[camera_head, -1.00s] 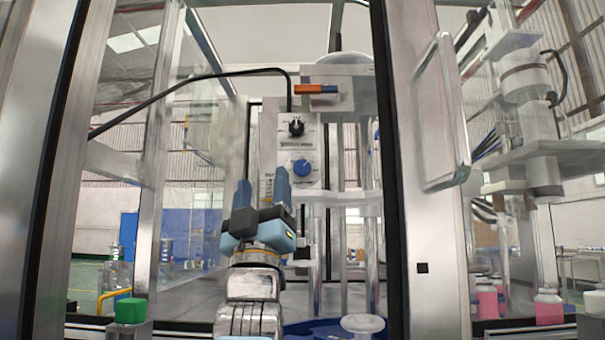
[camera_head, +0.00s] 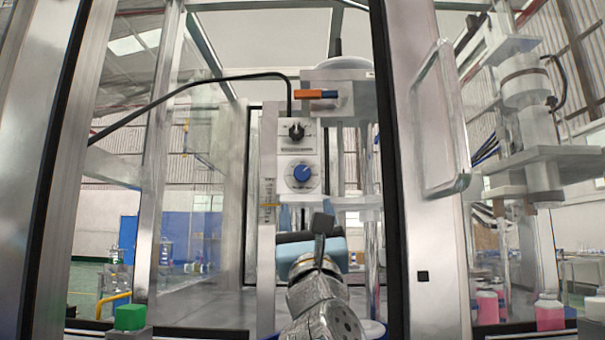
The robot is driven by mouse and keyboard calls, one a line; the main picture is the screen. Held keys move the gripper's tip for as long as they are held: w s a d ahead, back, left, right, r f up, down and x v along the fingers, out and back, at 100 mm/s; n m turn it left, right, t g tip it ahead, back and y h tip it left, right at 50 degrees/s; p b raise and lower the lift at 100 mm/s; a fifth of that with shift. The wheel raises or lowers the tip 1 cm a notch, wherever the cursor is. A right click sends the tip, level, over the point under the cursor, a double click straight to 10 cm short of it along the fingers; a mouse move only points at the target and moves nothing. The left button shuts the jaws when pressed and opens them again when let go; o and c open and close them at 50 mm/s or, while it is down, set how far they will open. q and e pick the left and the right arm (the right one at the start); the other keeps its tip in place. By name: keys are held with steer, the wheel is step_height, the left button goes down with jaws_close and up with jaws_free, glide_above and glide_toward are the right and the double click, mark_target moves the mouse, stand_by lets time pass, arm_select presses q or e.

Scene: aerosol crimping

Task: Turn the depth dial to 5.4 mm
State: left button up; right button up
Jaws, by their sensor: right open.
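The blue dial (camera_head: 301,174) sits on a white panel inside the machine frame, below a small black knob (camera_head: 296,131). Its scale marks are too small to read. A thin upright scale (camera_head: 268,200) shows at the panel's lower left. My right gripper (camera_head: 304,214) is open, just below the dial and apart from it in the picture. Its wrist comes up from the bottom, and its fingers are partly hidden behind its own dark and light-blue body. Nothing shows between the fingers. My left gripper is out of view.
A silver door post with a handle (camera_head: 442,120) stands close to the right. A green block (camera_head: 131,316) is at the lower left. Pink bottles (camera_head: 549,312) stand at the right.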

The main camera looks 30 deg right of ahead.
mark_target(302, 174)
steer(key=p+x, duration=0.5)
steer(key=x, duration=0.5)
steer(key=shift+w+d+r, duration=0.1)
steer(key=shift+w+r, duration=0.1)
steer(key=shift+r, duration=0.15)
steer(key=shift+w+d+r, duration=0.15)
steer(key=shift+w+r, duration=0.1)
steer(key=shift+w, duration=0.1)
steer(key=c, duration=1)
steer(key=shift+c, duration=0.2)
